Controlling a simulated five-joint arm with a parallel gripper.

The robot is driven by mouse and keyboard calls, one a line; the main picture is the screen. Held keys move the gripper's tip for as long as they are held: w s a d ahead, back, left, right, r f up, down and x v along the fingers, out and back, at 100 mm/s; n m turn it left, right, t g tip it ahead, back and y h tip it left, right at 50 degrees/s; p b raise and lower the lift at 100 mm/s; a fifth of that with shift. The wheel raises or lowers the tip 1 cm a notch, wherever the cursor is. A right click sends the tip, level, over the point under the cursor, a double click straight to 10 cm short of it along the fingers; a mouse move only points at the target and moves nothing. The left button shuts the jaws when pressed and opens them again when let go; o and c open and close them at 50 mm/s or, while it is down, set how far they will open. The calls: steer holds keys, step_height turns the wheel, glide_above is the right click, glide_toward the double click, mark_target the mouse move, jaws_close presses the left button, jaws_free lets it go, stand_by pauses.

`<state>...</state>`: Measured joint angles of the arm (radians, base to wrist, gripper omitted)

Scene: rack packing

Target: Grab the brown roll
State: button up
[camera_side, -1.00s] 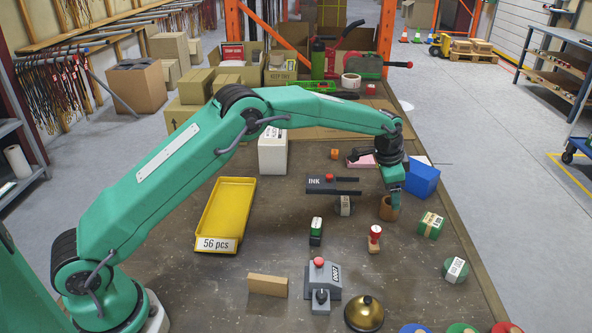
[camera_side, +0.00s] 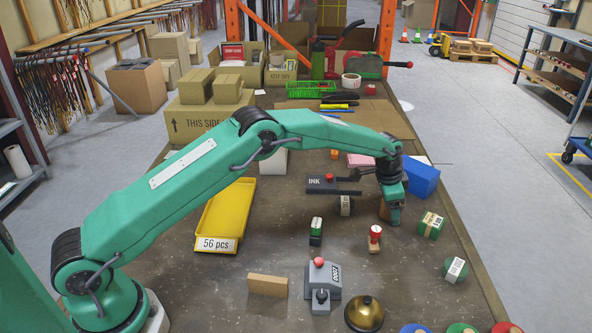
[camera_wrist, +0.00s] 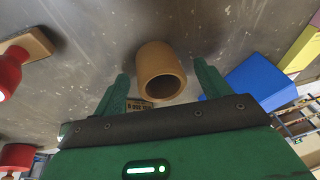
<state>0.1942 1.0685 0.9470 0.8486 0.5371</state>
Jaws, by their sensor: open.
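The brown roll (camera_wrist: 158,68) is a short hollow cylinder standing on the table. In the wrist view it shows between and just beyond the two green fingers of my gripper (camera_wrist: 163,85), with a gap on each side. In the side view the brown roll (camera_side: 384,211) is mostly hidden behind my gripper (camera_side: 395,218), which has come down at the roll. My gripper is open, and nothing is held in it.
A blue block (camera_side: 422,179) stands close behind my gripper. A green labelled box (camera_side: 431,225) is to the right, and a red-handled stamp (camera_side: 375,237) is in front to the left. A small labelled item (camera_side: 346,205) stands left of the roll.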

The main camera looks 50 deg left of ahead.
steer(key=shift+c, duration=0.5)
steer(key=c, duration=1.1)
steer(key=shift+o, duration=0.2)
steer(key=shift+r, duration=0.1)
steer(key=shift+r, duration=0.55)
step_height(320, 180, up, 3)
steer(key=shift+d+r, duration=0.1)
steer(key=s+d+r, duration=0.6)
steer(key=s+d, duration=0.2)
steer(key=shift+d+r, duration=0.25)
steer(key=shift+d, duration=0.05)
steer(key=shift+w, duration=0.1)
